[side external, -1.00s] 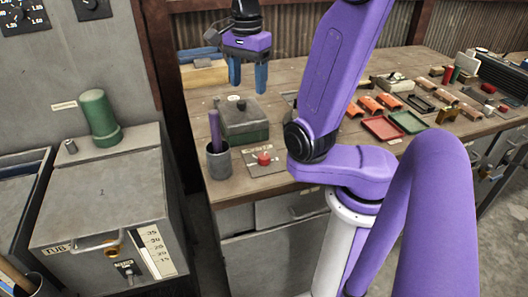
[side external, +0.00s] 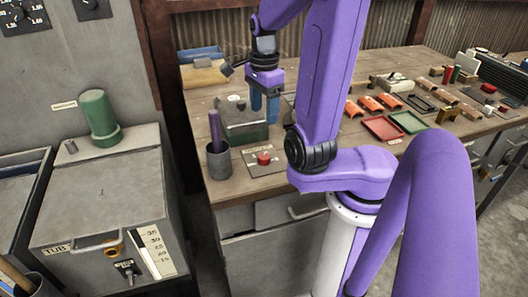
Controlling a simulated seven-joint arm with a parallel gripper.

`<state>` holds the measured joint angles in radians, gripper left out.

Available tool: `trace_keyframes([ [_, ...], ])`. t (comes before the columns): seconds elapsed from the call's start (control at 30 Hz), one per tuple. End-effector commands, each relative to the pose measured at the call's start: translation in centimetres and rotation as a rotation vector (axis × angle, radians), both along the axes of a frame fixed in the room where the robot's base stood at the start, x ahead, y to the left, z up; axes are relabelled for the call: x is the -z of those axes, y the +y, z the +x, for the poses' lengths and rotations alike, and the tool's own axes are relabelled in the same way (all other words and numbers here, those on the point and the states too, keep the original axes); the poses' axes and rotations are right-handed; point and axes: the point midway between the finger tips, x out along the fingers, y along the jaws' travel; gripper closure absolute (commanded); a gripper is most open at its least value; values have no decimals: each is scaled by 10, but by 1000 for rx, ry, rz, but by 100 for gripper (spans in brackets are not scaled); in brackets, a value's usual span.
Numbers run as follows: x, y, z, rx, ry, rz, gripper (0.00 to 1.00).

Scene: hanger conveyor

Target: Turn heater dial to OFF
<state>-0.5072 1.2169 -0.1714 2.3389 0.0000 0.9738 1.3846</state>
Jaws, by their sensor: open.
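A small black knob (side external: 127,268), which looks like the heater dial, sits on a plate on the front of the grey tub unit (side external: 105,195) at lower left. Its label and pointer setting are too small to read. My gripper (side external: 265,108) is open and empty, with its blue fingers pointing down over the workbench. It is far to the right of the knob and above it in the picture. The fingers overlap the right edge of the green-grey box (side external: 244,133) in this view; I cannot tell whether they touch it.
A grey cup (side external: 218,163) with a purple stick and a red button (side external: 264,158) on a plate stand near the workbench's front edge. A green cylinder (side external: 97,112) stands on the tub unit. Red (side external: 383,128) and green (side external: 408,122) trays lie further right.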

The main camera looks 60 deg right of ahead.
Motion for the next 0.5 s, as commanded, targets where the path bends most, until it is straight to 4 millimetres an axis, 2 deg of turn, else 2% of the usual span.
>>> trace_keyframes([
  [0.2,39,1,-1,-1,6,6,37],
  [0.5,85,1,-1,-2,5,5,37],
])
